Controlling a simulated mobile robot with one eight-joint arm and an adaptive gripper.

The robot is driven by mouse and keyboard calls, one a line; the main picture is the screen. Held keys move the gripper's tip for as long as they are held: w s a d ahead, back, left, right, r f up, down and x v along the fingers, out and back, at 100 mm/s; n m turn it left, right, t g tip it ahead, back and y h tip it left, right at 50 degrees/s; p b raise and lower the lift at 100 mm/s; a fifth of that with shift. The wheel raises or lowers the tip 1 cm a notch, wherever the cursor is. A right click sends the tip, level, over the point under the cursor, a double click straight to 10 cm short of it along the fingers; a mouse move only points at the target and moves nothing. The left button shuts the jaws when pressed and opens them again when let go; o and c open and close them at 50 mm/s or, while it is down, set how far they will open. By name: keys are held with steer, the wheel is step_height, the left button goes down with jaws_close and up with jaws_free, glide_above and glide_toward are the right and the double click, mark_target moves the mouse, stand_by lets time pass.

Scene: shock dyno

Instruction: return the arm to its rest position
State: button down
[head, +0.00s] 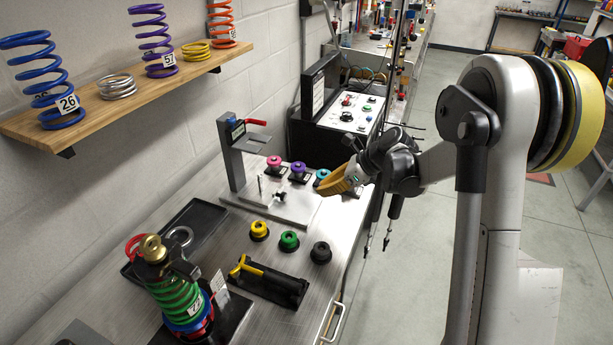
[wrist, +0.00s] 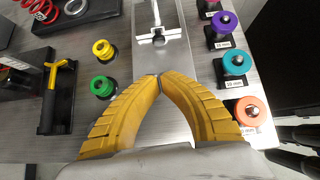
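My gripper (head: 336,184) is at the end of my arm, above the right part of the steel bench, beside the press stand's base plate. In the wrist view my gripper's two yellow fingers (wrist: 160,77) meet at the tips, with nothing seen held between them. The fingers point over the pale base plate (wrist: 157,55). My arm (head: 425,165) reaches in from the right side of the head view, its upper link bent at a large shoulder joint with a yellow ring.
The press stand (head: 234,155) with a red lever rises left of my gripper. Coloured knobs, including a green one (head: 289,241) and a purple one (wrist: 222,22), stand around it. A coil-over shock (head: 175,295) stands at the near left. A control box (head: 345,110) is behind. Floor is open right.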

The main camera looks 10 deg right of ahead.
steer(key=s+a+r+n+h, duration=0.2)
steer(key=s+r+n, duration=0.35)
steer(key=s, duration=0.25)
steer(key=s+a+r+n+h, duration=0.1)
steer(key=s+r+n+h, duration=0.1)
steer(key=s+r+n, duration=0.4)
steer(key=s+d+n+t+h, duration=0.1)
steer(key=s+n+t+h, duration=0.1)
steer(key=s+n, duration=1.1)
steer(key=s+h, duration=0.1)
steer(key=s, duration=0.2)
steer(key=shift+d+f+b, duration=0.2)
steer(key=shift+f+b, duration=0.1)
steer(key=shift+w, duration=0.1)
